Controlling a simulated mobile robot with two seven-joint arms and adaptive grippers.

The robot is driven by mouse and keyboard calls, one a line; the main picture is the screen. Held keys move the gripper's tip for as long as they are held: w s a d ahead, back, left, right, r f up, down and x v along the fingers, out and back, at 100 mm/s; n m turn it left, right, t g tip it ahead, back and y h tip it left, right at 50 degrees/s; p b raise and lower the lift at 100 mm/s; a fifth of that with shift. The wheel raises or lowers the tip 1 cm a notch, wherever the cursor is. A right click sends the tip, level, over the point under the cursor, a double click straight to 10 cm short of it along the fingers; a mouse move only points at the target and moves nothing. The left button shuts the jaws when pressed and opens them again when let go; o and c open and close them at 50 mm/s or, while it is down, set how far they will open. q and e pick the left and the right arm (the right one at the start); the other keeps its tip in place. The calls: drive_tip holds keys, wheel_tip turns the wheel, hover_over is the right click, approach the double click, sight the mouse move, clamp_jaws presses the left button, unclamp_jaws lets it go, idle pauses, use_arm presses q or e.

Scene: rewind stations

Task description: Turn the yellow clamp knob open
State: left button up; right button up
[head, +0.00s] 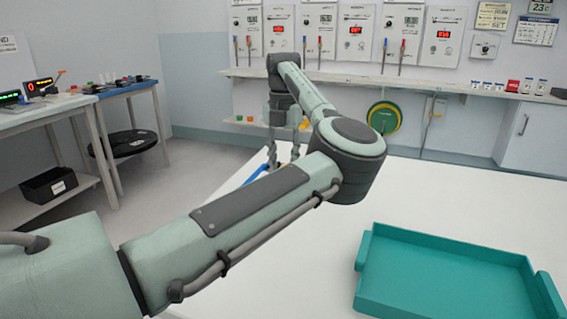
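My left arm reaches across the white table, and my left gripper (284,158) points down at its far left edge. Its two dark fingers look spread apart. The fingertips are partly hidden behind my forearm, so I cannot see clearly what is between or under them. A small blue part (257,173) shows beside the fingers at the table edge. I cannot make out the yellow clamp knob; it may be hidden behind my arm. My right gripper is not in view.
A teal tray (450,252) stands on the white table (440,190) at the right. A side bench (50,112) with devices is at the left, with a black bin (48,188) below. A green and yellow disc (384,117) hangs on the back wall.

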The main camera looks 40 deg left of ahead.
use_arm(q)
wheel_tip(320, 180, up, 12)
idle(0.5)
drive_tip(key=shift+f, duration=0.1)
idle(0.4)
